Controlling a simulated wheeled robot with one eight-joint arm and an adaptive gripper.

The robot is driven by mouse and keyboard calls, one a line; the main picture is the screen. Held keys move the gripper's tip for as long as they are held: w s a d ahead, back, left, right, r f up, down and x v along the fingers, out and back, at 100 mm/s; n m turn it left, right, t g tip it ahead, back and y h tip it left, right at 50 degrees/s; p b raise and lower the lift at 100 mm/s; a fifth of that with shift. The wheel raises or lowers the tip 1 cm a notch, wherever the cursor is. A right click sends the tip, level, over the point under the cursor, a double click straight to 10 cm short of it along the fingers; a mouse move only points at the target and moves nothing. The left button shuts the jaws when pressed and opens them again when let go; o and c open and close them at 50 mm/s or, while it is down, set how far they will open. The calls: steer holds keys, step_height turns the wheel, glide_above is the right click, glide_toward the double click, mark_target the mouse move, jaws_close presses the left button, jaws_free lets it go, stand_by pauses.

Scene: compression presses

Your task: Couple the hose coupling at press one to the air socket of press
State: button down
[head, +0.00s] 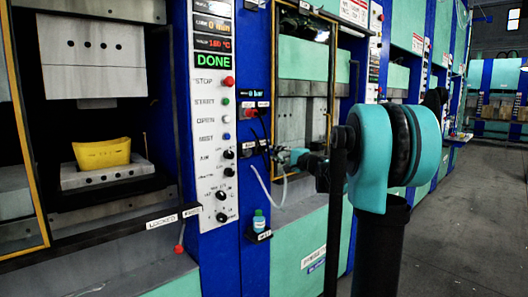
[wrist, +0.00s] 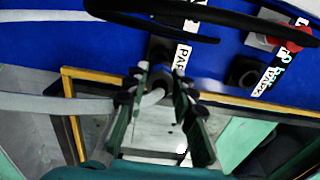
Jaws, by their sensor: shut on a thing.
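My gripper (head: 290,158) is in front of the blue column beside the control panel in the head view. In the wrist view, my gripper (wrist: 157,88) is shut on the grey hose coupling (wrist: 152,96), which is partly hidden between the fingers. A pale hose (wrist: 50,103) runs from it to the left, and this hose (head: 262,187) hangs in a curve in the head view. A dark round fitting (wrist: 160,50) with a partly readable label lies just beyond the fingertips. A second dark fitting (wrist: 243,71) is to its right. I cannot tell which is the air socket.
The control panel (head: 215,120) shows DONE. An open press with a yellow part (head: 102,153) stands at left. A small bottle (head: 259,221) sits on a ledge below the hose. Black hoses (wrist: 150,25) cross above the fittings. Floor (head: 450,210) at right is clear.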

steer(key=shift+s+d, duration=0.1)
steer(key=v, duration=0.3)
steer(key=shift+s+d, duration=0.2)
steer(key=shift+s, duration=0.1)
stand_by(0.5)
